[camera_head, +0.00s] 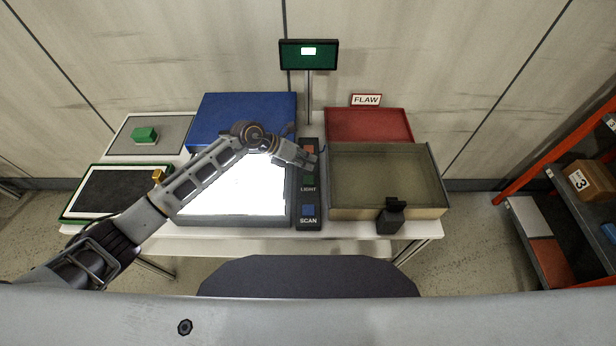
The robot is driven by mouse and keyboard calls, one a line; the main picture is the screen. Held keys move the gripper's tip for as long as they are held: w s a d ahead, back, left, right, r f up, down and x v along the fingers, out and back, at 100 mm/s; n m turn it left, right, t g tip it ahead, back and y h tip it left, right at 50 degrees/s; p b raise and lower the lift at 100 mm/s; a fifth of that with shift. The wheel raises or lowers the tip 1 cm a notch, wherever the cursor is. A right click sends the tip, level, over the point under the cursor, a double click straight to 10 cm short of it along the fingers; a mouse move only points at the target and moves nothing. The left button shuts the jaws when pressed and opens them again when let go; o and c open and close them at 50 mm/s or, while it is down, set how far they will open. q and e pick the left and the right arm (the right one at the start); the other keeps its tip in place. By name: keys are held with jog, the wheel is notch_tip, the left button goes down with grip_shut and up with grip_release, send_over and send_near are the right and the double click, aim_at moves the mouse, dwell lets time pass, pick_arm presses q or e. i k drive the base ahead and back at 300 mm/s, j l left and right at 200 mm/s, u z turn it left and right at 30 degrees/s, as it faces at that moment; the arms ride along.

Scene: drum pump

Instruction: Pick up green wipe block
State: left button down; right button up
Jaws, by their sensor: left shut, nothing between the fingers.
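The green wipe block (145,134) sits on a grey mat (173,135) at the back left of the table. It has a green top and a pale lower edge. My left arm crosses the lit white panel from the lower left. My left gripper (314,160) is shut and empty, over the control strip (308,195) near its upper buttons. It is well to the right of the green block and apart from it. My right gripper is not in view.
A blue lid (240,112) stands behind the lit panel (270,188). A dark tray (110,192) lies front left. To the right are a beige bin (385,175), a red tray (370,124), a FLAW sign (366,100) and a black object (391,217). A monitor (308,55) stands behind.

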aim_at(144, 136)
jog(key=u, duration=1.35)
